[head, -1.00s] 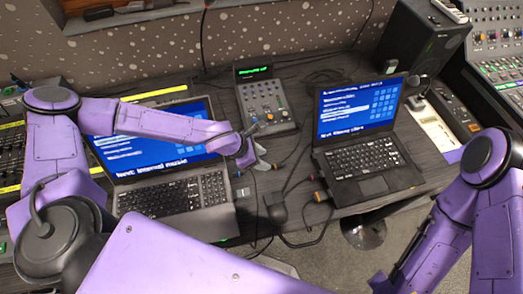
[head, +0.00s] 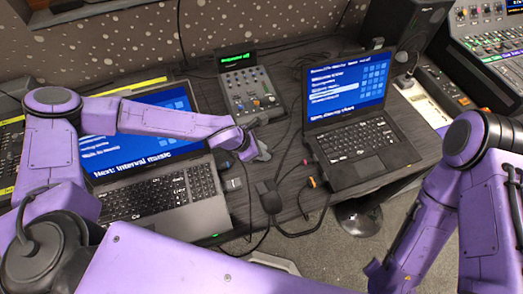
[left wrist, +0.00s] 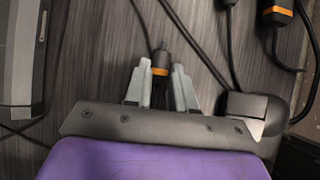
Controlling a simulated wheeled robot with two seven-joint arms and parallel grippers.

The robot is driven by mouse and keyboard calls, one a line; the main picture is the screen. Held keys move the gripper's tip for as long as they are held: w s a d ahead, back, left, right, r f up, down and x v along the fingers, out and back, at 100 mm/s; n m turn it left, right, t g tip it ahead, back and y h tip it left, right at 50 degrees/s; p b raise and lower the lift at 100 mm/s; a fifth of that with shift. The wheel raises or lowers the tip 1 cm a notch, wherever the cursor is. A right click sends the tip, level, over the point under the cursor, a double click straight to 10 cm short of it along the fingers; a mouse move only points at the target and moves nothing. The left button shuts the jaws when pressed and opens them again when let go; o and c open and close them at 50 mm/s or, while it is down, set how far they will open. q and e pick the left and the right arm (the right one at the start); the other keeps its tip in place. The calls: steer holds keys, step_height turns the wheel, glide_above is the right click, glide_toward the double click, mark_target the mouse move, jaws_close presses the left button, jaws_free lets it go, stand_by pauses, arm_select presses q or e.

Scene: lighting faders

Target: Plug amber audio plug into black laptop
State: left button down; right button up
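The black laptop (head: 352,140) stands open on the right half of the desk, its blue screen lit. In the left wrist view a slim black plug with an amber band (left wrist: 160,70) lies between the fingertips of my left gripper (left wrist: 161,75). A narrow gap shows beside the band, so the fingers look apart; the plug's lower end is hidden between them. Its cable runs up and away. In the head view my left gripper (head: 258,148) is low over the desk, left of the black laptop. My right gripper is out of view.
A grey laptop (head: 165,205) stands at left and a small mixer (head: 250,98) behind my gripper. A black block (head: 268,195) and a larger orange-banded plug (head: 311,182) lie nearby among loose cables. The desk's front edge is close to them.

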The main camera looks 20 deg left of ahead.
arm_select(q)
steer(key=shift+r+p, duration=2.35)
steer(key=shift+r, duration=0.3)
steer(key=shift+s+f, duration=0.1)
